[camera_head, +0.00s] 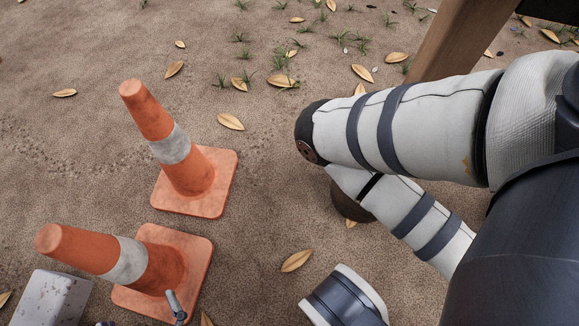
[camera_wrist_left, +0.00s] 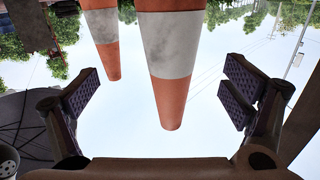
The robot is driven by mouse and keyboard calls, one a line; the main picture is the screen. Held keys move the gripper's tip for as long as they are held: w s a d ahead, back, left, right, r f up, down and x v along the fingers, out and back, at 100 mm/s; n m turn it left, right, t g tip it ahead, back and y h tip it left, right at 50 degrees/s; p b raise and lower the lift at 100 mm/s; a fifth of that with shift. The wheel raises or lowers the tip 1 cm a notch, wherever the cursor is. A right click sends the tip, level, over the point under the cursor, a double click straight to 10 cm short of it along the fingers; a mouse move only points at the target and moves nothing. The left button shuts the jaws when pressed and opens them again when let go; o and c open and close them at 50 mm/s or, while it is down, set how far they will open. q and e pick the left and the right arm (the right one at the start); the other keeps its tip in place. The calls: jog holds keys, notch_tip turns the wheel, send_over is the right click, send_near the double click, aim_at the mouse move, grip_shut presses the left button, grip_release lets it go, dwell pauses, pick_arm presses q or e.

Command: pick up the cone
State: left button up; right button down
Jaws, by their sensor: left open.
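Two orange cones with a grey-white band stand on sandy ground in the head view. The rear cone (camera_head: 182,155) is upright on its square base. The front cone (camera_head: 150,265) is nearer the bottom edge. My left gripper (camera_wrist_left: 162,92) is open, with its two dark padded fingers wide apart in the left wrist view. In that view, which appears upside down, the larger cone (camera_wrist_left: 170,55) shows between the fingers with clear space on both sides. The smaller cone (camera_wrist_left: 103,35) is behind it to the left. In the head view only a small part of this gripper shows at the bottom.
A pale grey block (camera_head: 50,298) lies beside the front cone at lower left. A wooden post (camera_head: 455,40) rises at upper right. Dry leaves and grass tufts lie on the ground. My own white-sleeved arm covers the right side.

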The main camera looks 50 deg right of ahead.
aim_at(112, 257)
pick_arm(q)
jog(key=shift+n+y, duration=0.4)
jog(key=shift+n, duration=0.1)
jog(key=x, duration=0.4)
jog(key=b+x, duration=0.1)
jog(key=x, duration=0.3)
jog(key=a+r+x, duration=0.1)
jog(key=x, duration=0.3)
jog(key=shift+w+a+b, duration=0.1)
jog(key=shift+w+b, duration=0.1)
jog(key=shift+b, duration=0.15)
jog(key=c, duration=2.1)
pick_arm(e)
jog(key=shift+w+d+f, duration=0.1)
jog(key=shift+w+f, duration=0.05)
jog(key=shift+f, duration=0.35)
jog(key=shift+w+f, duration=0.15)
jog(key=shift+f, duration=0.35)
pick_arm(q)
jog(key=shift+r, duration=0.1)
